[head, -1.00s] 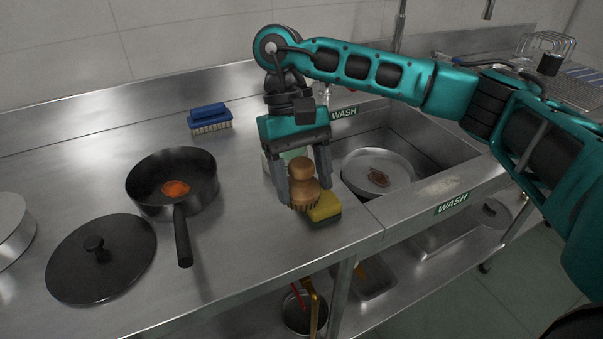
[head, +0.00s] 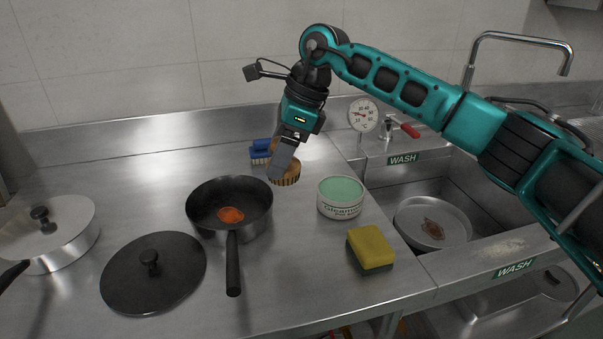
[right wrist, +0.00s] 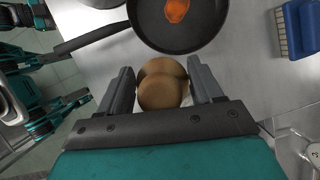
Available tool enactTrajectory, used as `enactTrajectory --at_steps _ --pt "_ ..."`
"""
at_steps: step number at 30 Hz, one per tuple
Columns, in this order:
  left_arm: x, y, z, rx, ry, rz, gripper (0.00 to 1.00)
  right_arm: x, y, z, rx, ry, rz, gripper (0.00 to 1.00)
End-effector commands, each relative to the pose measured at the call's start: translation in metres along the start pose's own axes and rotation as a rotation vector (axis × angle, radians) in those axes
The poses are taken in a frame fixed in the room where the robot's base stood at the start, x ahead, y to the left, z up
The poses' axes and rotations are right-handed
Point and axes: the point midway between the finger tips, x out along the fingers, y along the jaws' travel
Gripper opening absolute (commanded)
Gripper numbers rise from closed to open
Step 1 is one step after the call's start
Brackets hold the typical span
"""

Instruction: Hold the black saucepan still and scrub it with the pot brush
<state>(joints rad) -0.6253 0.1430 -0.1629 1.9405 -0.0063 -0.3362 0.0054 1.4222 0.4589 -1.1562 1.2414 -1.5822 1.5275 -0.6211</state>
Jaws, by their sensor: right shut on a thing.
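The black saucepan (head: 205,215) stands on the steel counter with an orange stain (head: 230,214) inside and its handle pointing to the front. It also shows at the top of the right wrist view (right wrist: 190,38). My right gripper (head: 282,158) is shut on the wooden pot brush (head: 287,178), behind and to the right of the pan in the head view, apart from it. In the right wrist view the brush's round knob (right wrist: 162,88) sits between both fingers (right wrist: 160,90); its bristles are hidden there. My left gripper is not in view, and nothing holds the pan.
A black lid (head: 175,275) and a lidded pale pot (head: 60,255) lie left of the pan. A cleaner tub (head: 341,208), a yellow-green sponge (head: 370,248) and the sink (head: 470,195) are to the right. A blue brush (head: 260,150) is behind. The front counter is partly clear.

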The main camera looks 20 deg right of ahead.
Motion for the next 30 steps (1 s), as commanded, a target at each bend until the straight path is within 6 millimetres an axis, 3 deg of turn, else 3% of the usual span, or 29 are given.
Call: enactTrajectory --at_steps 15,21,30 --pt "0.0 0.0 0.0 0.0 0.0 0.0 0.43 -0.021 -0.048 0.069 0.775 -0.001 -0.33 0.41" --pt "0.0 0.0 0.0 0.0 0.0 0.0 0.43 -0.026 -0.056 0.079 0.916 0.0 -0.385 0.41" --pt "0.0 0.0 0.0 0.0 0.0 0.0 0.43 -0.017 -0.054 0.087 0.935 0.0 -0.39 0.41"
